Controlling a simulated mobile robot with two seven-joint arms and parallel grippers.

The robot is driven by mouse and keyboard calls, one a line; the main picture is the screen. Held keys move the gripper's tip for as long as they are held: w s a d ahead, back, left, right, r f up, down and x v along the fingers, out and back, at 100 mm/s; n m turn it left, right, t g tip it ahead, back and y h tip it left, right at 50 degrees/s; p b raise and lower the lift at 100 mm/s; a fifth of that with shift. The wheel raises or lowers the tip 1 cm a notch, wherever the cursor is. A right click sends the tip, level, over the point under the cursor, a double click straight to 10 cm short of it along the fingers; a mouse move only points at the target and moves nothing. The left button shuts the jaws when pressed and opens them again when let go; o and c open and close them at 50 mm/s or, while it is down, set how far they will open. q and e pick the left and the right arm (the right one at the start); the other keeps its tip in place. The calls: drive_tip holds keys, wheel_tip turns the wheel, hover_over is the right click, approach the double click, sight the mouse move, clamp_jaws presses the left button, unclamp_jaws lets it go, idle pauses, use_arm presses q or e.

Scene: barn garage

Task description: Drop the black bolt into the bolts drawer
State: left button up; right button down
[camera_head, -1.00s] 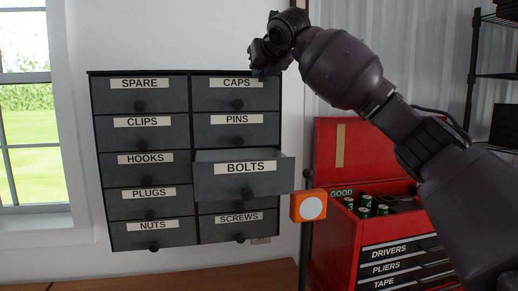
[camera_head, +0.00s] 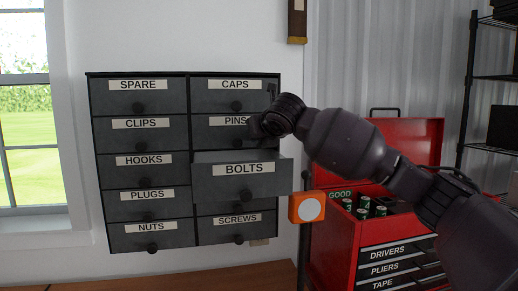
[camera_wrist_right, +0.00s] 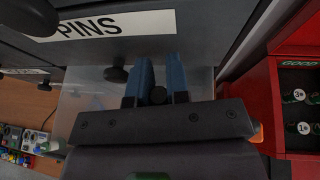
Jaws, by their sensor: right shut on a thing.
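The bolts drawer (camera_head: 235,184) is pulled out of the dark wall cabinet, with its label facing me. My right gripper (camera_head: 256,127) is in front of the PINS drawer, just above the open bolts drawer. In the right wrist view its two blue fingers (camera_wrist_right: 158,70) are shut on a small dark round piece, the black bolt (camera_wrist_right: 158,95). Most of the bolt is hidden between the fingers. In the head view the bolt cannot be made out, and the inside of the bolts drawer is barely visible. My left gripper is not in view.
The PINS drawer (camera_head: 215,133) and the other cabinet drawers look shut. An orange box with a white disc (camera_head: 308,207) is right of the bolts drawer. A red tool chest (camera_head: 335,240) stands at the right, a wooden bench (camera_head: 200,277) below.

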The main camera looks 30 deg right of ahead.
sight(259, 147)
drive_tip(key=shift+f, duration=1.9)
drive_tip(key=shift+f, duration=0.4)
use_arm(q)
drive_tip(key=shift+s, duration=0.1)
use_arm(e)
drive_tip(key=c, duration=1.1)
unclamp_jaws()
drive_tip(key=shift+f, duration=0.1)
drive_tip(key=shift+r, duration=0.55)
use_arm(q)
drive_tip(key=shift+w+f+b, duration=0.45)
drive_tip(key=shift+b, duration=0.5)
use_arm(e)
drive_tip(key=v, duration=1.2)
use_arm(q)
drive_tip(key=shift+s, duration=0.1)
use_arm(e)
drive_tip(key=shift+s+f, duration=0.1)
